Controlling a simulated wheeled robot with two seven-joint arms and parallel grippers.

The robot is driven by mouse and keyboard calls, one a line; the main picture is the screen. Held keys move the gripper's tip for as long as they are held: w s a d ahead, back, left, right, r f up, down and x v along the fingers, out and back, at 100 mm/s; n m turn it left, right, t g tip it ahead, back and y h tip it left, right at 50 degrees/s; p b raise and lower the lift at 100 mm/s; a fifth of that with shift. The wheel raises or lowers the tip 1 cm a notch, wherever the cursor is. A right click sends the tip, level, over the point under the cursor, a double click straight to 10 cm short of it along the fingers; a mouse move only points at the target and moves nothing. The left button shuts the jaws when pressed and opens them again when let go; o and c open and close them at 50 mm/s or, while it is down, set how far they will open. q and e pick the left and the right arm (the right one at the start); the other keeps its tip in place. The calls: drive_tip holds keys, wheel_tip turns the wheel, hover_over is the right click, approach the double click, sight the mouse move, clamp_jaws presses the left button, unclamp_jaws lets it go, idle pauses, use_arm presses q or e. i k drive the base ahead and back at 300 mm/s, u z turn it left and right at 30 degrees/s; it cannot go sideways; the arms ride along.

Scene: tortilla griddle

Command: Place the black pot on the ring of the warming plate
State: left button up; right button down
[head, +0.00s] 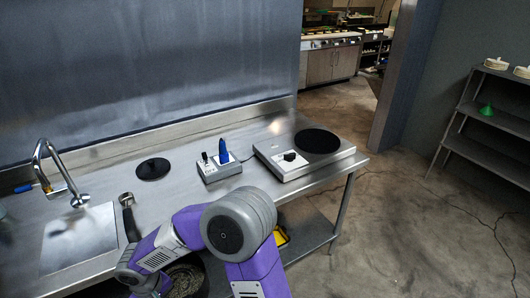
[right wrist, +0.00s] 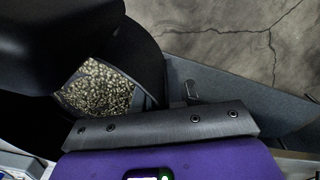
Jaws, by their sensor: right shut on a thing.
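The warming plate (head: 290,168) is a pale flat unit with a front knob at the counter's right end. Its black round ring (head: 318,141) is bare. The black pot (head: 194,287) is low at the bottom of the head view, partly hidden by my right arm. Yellowish grains show inside it. In the right wrist view the pot (right wrist: 143,48) fills the left side, with the grains in it. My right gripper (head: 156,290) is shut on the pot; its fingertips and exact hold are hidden. My left gripper is not in view.
A grey box (head: 220,172) with a blue item stands left of the warming plate. A black disc (head: 153,169) lies farther left. A dark-handled tool (head: 127,200) lies near the sink (head: 78,240) and tap. Bare counter lies around the disc.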

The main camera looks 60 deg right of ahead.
sight(317, 140)
drive_tip(key=u, duration=2.05)
drive_tip(key=k, duration=2.45)
drive_tip(key=z, duration=1.9)
